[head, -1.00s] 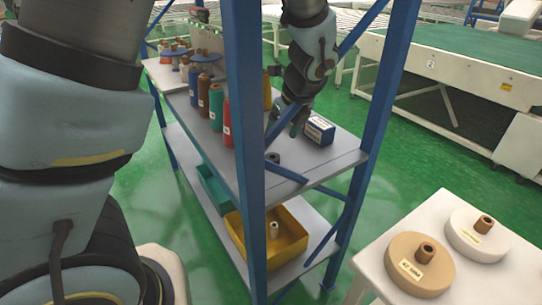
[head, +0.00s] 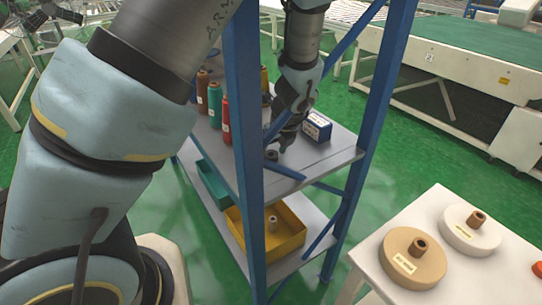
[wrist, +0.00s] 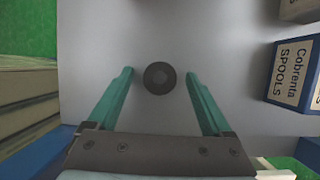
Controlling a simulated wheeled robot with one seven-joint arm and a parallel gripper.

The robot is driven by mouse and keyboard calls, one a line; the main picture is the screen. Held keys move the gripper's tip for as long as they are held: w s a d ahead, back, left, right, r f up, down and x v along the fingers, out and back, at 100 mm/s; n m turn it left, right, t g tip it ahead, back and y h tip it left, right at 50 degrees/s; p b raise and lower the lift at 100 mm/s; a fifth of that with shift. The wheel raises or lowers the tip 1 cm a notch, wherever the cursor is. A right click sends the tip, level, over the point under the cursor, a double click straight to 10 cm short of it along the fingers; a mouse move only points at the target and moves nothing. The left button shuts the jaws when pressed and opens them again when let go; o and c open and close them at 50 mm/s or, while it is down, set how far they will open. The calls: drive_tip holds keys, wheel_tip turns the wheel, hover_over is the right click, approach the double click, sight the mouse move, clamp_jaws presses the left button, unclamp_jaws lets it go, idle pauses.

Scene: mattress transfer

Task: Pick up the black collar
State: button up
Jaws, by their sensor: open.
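My gripper (wrist: 159,78) is open, with one teal finger on each side of the collar and a gap on both sides. The fingers do not appear to touch it. In the head view the collar (head: 271,155) is a small dark shape on the upper shelf near its front edge, just below my gripper (head: 280,146).
A blue box marked Cobrenta Spools (wrist: 296,75) stands right of the collar. Red (head: 226,118) and teal (head: 214,104) spools stand left on the shelf. Blue rack posts (head: 246,170) and braces are close to my arm. A yellow bin (head: 293,240) sits on the lower shelf.

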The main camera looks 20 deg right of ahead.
drive_tip(key=shift+c, duration=0.4)
clamp_jaws()
